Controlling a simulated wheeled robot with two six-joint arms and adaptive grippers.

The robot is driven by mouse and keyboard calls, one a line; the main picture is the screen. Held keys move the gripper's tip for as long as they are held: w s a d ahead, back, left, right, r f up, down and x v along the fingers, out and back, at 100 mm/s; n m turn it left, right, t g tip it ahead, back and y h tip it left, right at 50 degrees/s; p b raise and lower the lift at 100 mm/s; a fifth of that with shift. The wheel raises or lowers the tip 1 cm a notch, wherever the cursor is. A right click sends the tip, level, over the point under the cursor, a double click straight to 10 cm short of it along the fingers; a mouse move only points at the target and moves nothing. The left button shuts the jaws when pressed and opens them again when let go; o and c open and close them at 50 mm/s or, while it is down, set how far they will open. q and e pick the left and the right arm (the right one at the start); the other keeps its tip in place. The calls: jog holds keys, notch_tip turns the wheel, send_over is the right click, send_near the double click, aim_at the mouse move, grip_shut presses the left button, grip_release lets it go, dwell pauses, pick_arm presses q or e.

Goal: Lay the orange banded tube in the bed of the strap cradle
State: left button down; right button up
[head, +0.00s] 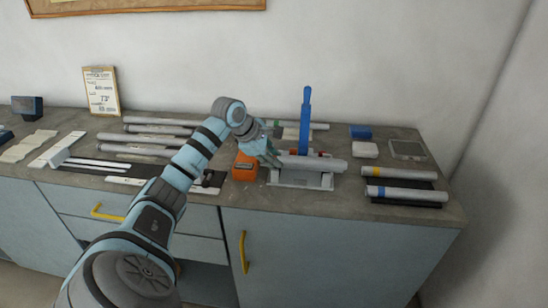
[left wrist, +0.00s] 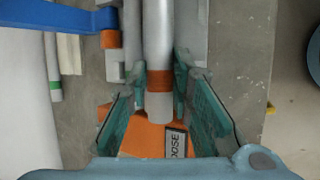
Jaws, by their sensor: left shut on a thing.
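The orange banded tube (left wrist: 157,35) is silver-grey, with its orange band (left wrist: 159,80) near the end at my gripper. In the head view the tube (head: 315,163) lies level along the strap cradle (head: 300,182), a pale grey base. My left gripper (left wrist: 160,72) is shut on the tube, one finger on each side near the band. Cradle walls show on both sides of the tube in the left wrist view. I cannot tell whether the tube touches the bed. A blue upright strap or lever (head: 306,112) rises behind the tube. My right gripper is not in view.
An orange box (head: 245,166) with a label stands just left of the cradle. Tubes with yellow and blue bands (head: 400,193) lie on a dark rack at right. Several grey tubes (head: 158,130) lie at left. A blue block (head: 360,132) and white block (head: 364,149) sit behind right.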

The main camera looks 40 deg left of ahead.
aim_at(273, 176)
pick_arm(q)
jog(key=shift+s+d+f, duration=0.1)
jog(key=shift+s+f, duration=0.1)
jog(key=shift+f, duration=0.85)
jog(key=shift+s+d+f+b, duration=0.25)
jog(key=shift+f+b, duration=0.1)
jog(key=shift+b, duration=0.1)
jog(key=c, duration=1.7)
grip_release()
jog(key=o, duration=0.3)
jog(key=shift+w+f, duration=0.15)
jog(key=shift+o, duration=0.8)
jog(key=shift+w+a+f, duration=0.1)
jog(key=shift+w+f, duration=0.1)
jog(key=shift+w, duration=0.1)
jog(key=shift+s+a+r, duration=0.1)
jog(key=shift+s+r, duration=0.25)
jog(key=shift+s, duration=0.1)
jog(key=shift+w+r, duration=0.15)
jog(key=shift+w, duration=0.05)
